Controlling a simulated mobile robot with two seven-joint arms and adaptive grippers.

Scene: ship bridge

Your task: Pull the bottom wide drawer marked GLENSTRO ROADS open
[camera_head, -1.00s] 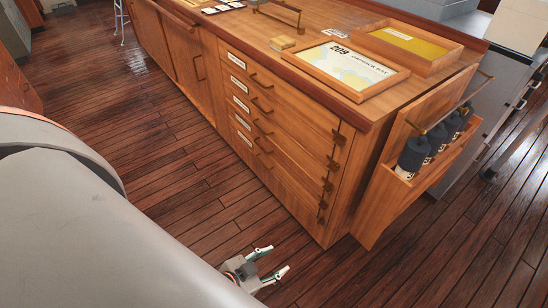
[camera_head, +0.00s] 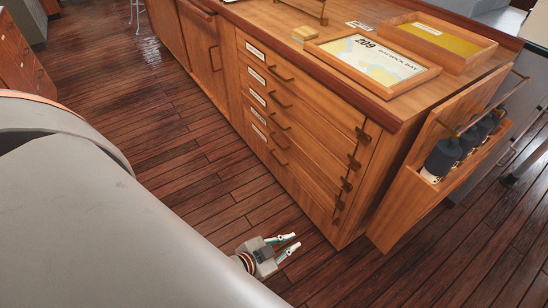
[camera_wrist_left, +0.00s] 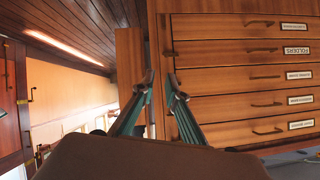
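The wooden chart cabinet has a stack of wide drawers with brass handles and small white labels, too small to read in the head view. The bottom wide drawer (camera_head: 300,184) is closed, with its handle (camera_head: 277,160) near its left end. In the left wrist view the cabinet appears upside down, so the bottom drawer (camera_wrist_left: 215,27) and its handle (camera_wrist_left: 258,23) are at the top; its label is unreadable. My left gripper (camera_head: 296,241) is open and empty, low over the floor in front of the cabinet, apart from it. Its fingers (camera_wrist_left: 160,77) also show in the wrist view. My right gripper is out of view.
A side rack (camera_head: 432,180) with dark-topped cylinders juts from the cabinet's right end. A framed chart (camera_head: 375,65) and a tray (camera_head: 432,40) lie on top. Another drawer unit (camera_head: 22,65) stands at far left. The plank floor (camera_head: 175,150) before the cabinet is clear.

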